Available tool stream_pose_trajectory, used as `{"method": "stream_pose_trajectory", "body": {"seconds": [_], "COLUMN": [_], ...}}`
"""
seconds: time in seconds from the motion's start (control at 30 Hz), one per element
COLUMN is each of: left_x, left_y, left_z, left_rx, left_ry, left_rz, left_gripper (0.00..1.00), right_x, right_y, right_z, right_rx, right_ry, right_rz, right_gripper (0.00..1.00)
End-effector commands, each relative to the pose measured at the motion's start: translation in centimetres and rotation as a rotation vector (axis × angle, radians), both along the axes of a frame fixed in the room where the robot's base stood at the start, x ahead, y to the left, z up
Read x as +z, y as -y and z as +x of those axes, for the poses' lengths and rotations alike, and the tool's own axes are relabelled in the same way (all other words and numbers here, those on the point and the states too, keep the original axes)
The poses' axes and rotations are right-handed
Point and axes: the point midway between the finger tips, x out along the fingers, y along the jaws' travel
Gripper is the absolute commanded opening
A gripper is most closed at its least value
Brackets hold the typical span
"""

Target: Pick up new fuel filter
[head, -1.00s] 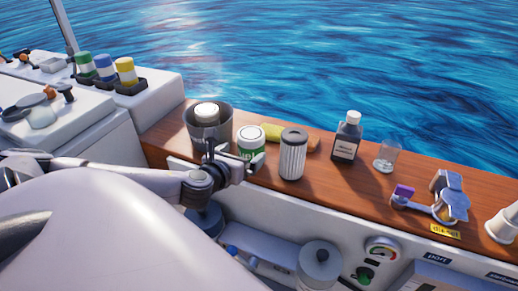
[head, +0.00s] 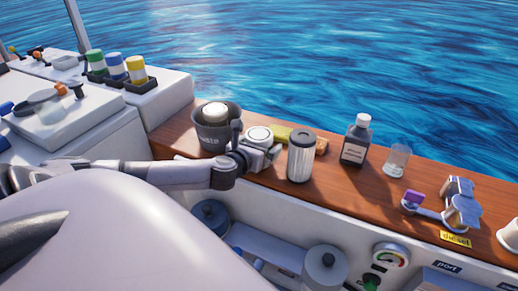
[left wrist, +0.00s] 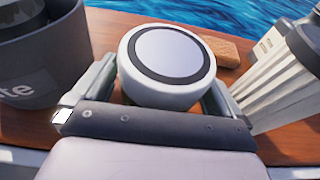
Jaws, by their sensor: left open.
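A white canister with a dark-ringed top (head: 259,135), which looks like the new fuel filter, stands upright on the wooden ledge. In the left wrist view the canister (left wrist: 168,62) sits between the fingers of my left gripper (left wrist: 158,100). One finger is on each side and the jaws are open. In the head view the left gripper (head: 252,155) covers most of the canister's body. I cannot tell whether the fingers touch it. My right gripper is not in view.
A dark bucket (head: 208,141) holding a white-topped canister stands close on the left. A pleated metal cylinder (head: 300,158) stands close on the right. A dark bottle (head: 355,142) and a glass (head: 396,161) are farther right.

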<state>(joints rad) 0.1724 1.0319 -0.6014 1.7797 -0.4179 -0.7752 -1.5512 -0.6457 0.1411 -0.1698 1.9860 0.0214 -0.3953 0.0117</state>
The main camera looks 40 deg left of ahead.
Motion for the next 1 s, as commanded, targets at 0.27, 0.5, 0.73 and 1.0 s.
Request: {"method": "stream_pose_trajectory", "body": {"seconds": [0.27,0.5,0.73,1.0], "left_x": [0.0,0.2,1.1,5.8], "left_y": [0.0,0.0,-0.1,-0.1], "left_z": [0.0,0.0,0.0,0.1], "left_rx": [0.0,0.001,0.001,-0.001], "left_ry": [0.0,0.003,0.005,0.009], "left_rz": [0.0,0.001,0.003,0.005], "left_gripper": [0.58,0.37,0.37,0.37], "right_x": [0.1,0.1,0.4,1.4], "right_y": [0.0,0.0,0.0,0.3], "right_z": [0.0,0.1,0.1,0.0], "right_rx": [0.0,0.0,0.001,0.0], "right_ry": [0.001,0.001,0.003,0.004], "right_rz": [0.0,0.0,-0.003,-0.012], "right_gripper": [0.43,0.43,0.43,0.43]}}
